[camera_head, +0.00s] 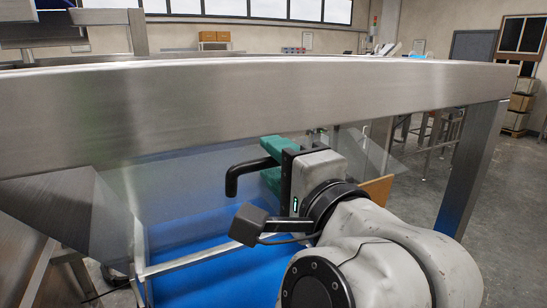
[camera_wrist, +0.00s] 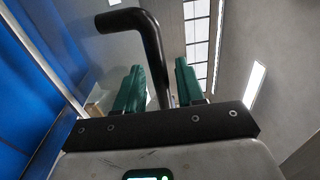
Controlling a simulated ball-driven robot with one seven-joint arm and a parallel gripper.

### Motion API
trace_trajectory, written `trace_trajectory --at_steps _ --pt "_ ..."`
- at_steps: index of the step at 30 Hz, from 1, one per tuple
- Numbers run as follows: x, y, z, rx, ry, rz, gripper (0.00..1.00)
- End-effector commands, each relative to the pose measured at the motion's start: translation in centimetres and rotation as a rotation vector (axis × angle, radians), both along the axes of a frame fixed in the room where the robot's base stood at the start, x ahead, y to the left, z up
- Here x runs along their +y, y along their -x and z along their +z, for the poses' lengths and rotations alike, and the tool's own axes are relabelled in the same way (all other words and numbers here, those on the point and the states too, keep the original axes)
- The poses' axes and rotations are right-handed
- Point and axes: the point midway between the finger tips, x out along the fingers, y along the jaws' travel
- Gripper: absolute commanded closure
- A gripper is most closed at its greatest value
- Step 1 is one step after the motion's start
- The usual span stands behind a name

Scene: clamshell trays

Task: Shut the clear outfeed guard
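The clear outfeed guard (camera_head: 165,195) is a see-through panel under the wide steel beam, above the blue belt. A black bent bar handle (camera_head: 234,176) shows in front of the panel; its joint to the panel is hidden. My gripper (camera_head: 268,162) is at the handle, its green fingers apart. In the wrist view the handle (camera_wrist: 152,45) rises between the two green fingers and bends left above them. Gaps show on both sides of it, so the fingers are around the handle and not closed on it.
A wide steel beam (camera_head: 290,95) crosses above my arm, with a steel leg (camera_head: 473,165) at the right. The blue belt (camera_head: 215,270) lies below, beside a metal rail (camera_head: 195,259). Open grey floor (camera_head: 510,235) lies to the right.

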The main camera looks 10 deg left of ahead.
Motion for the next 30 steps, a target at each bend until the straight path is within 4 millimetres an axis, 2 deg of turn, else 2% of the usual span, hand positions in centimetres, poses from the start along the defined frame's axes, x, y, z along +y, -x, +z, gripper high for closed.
trace_trajectory --at_steps 3,15,30 --pt "0.00 0.00 0.00 0.000 0.000 0.000 0.63" --pt "0.00 -0.01 -0.01 0.000 0.000 0.000 1.00" --pt "0.00 -0.03 -0.22 -0.002 -0.002 0.000 1.00"
